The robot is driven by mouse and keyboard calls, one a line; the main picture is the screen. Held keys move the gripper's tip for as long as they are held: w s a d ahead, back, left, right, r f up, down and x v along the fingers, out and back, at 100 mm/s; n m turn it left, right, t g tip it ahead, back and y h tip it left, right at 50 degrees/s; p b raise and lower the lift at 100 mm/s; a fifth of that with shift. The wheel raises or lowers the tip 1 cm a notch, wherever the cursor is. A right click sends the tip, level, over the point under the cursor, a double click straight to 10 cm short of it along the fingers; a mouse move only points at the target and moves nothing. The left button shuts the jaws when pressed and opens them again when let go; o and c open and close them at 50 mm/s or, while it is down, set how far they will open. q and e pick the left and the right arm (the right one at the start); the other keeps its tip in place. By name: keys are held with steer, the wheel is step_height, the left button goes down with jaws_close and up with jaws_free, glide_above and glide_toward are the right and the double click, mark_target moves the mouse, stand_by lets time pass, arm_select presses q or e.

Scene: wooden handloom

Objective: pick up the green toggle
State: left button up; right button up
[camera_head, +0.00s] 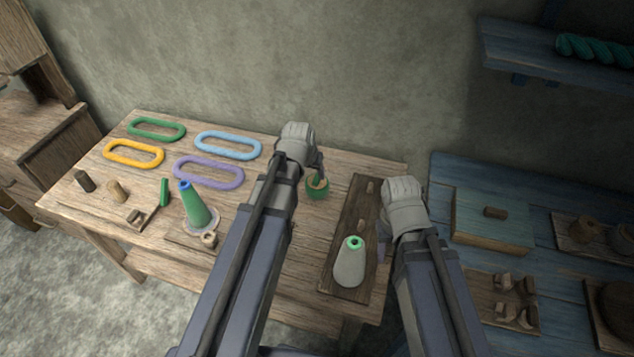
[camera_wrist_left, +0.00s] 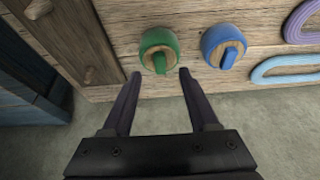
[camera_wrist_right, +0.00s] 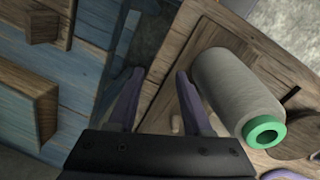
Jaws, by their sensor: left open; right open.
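The green toggle (camera_wrist_left: 160,62) shows in the left wrist view as a short bar across a green round piece with a wooden inside. The round green piece (camera_head: 317,189) sits near the table's back edge in the head view. My left gripper (camera_wrist_left: 160,74) is open and empty, with its fingertips just short of the toggle, one to each side in the picture. In the head view my left gripper (camera_head: 320,172) hangs over the green piece and partly hides it. My right gripper (camera_wrist_right: 159,73) is open and empty beside the table's right edge; its fingertips are mostly hidden in the head view.
A blue toggle in a blue ring (camera_wrist_left: 223,48) is beside the green one. A grey cone with a green top (camera_head: 350,265) stands on a dark board (camera_head: 340,235). A blue bench (camera_head: 455,235) is right.

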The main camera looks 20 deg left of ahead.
mark_target(316, 181)
arm_select(q)
steer(key=shift+b+x, duration=0.7)
steer(key=shift+x, duration=0.4)
arm_select(e)
steer(key=shift+f, duration=1)
arm_select(q)
steer(key=shift+f, duration=0.1)
arm_select(e)
steer(key=shift+f, duration=0.1)
arm_select(q)
steer(key=b+x, duration=0.4)
steer(key=x, duration=0.1)
steer(key=shift+w+b, duration=0.2)
steer(key=shift+b, duration=0.15)
arm_select(e)
step_height(316, 181, down, 4)
steer(key=shift+f, duration=0.25)
arm_select(q)
steer(key=shift+s+d+r, duration=0.1)
steer(key=shift+r, duration=0.1)
arm_select(e)
steer(key=shift+s+r, duration=0.1)
steer(key=shift+r, duration=0.05)
arm_select(q)
jaws_close()
